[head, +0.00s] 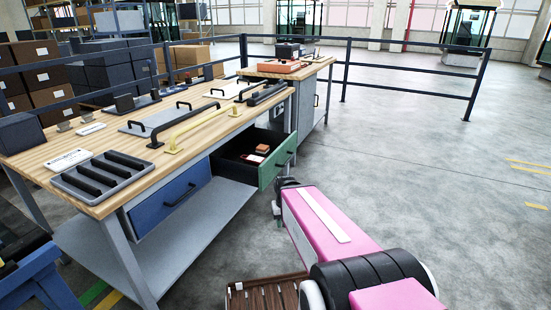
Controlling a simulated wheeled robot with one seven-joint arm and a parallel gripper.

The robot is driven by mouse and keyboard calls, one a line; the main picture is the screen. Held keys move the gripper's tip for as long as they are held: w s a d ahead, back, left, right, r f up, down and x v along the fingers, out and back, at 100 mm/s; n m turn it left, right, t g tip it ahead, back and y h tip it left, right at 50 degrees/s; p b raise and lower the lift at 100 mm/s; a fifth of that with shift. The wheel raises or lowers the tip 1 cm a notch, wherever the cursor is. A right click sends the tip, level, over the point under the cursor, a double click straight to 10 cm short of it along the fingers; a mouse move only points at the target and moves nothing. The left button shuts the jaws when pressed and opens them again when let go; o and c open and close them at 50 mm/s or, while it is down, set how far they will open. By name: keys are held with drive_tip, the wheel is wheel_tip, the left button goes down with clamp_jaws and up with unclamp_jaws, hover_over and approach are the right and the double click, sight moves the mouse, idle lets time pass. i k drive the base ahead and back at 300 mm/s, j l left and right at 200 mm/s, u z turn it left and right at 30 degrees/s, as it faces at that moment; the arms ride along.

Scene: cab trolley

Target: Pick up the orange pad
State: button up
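A small orange pad (262,148) lies inside the open green-fronted drawer (276,166) of the wooden workbench. My pink arm reaches forward from the lower right. Its end, with my gripper (277,206), is just right of and below the drawer front, apart from the pad. The gripper is small, dark and mostly hidden by the arm, so its fingers cannot be made out.
The workbench top (110,140) holds several handles, plates and a dark slotted tray (103,178). A shut blue drawer (170,200) is left of the open one. A second table (310,68) bears an orange flat item (277,66). Railings (410,88) stand behind. Floor at right is clear.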

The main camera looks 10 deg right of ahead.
sight(263, 149)
drive_tip(key=u, duration=3.1)
drive_tip(key=z, duration=2.8)
drive_tip(key=j+z, duration=0.3)
drive_tip(key=k+j, duration=0.1)
drive_tip(key=j, duration=0.95)
drive_tip(key=k, duration=0.05)
